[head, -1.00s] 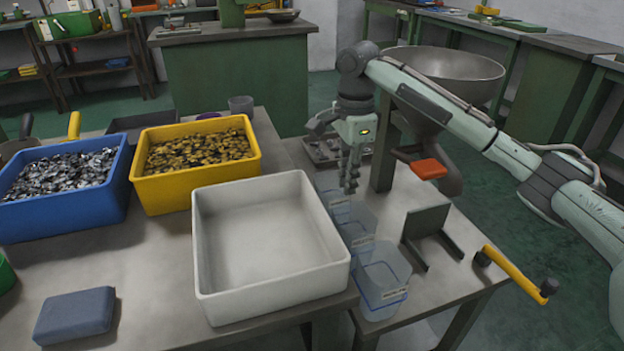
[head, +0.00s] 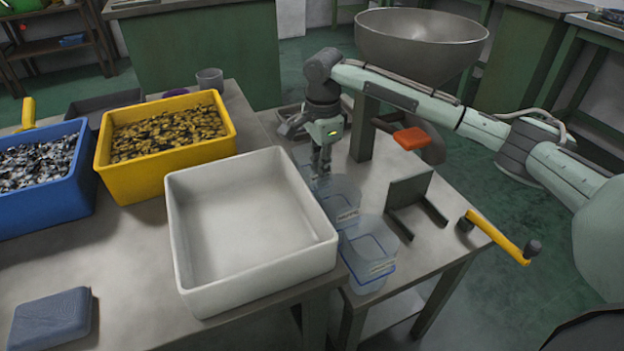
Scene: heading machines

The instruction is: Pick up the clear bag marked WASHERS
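Clear bags or pouches with blue edges and small labels stand in a row along the right side of the white tray. The nearest clear bag (head: 368,262) and the middle clear bag (head: 344,199) show plainly. Something clear at the far end of the row is partly hidden by my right gripper. The labels are too small to read, so I cannot tell which bag says WASHERS. My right gripper (head: 321,172) points down at the far end of the row, its fingertips close to the clear plastic. Its fingers look close together; whether they hold anything is unclear. My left gripper is out of view.
The empty white tray (head: 186,262) stands just left of the bags. A yellow bin (head: 140,188) and a blue bin (head: 50,212) hold metal parts. Right of the bags are a dark bracket (head: 408,200), a yellow crank handle (head: 497,237) and a hopper (head: 420,38).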

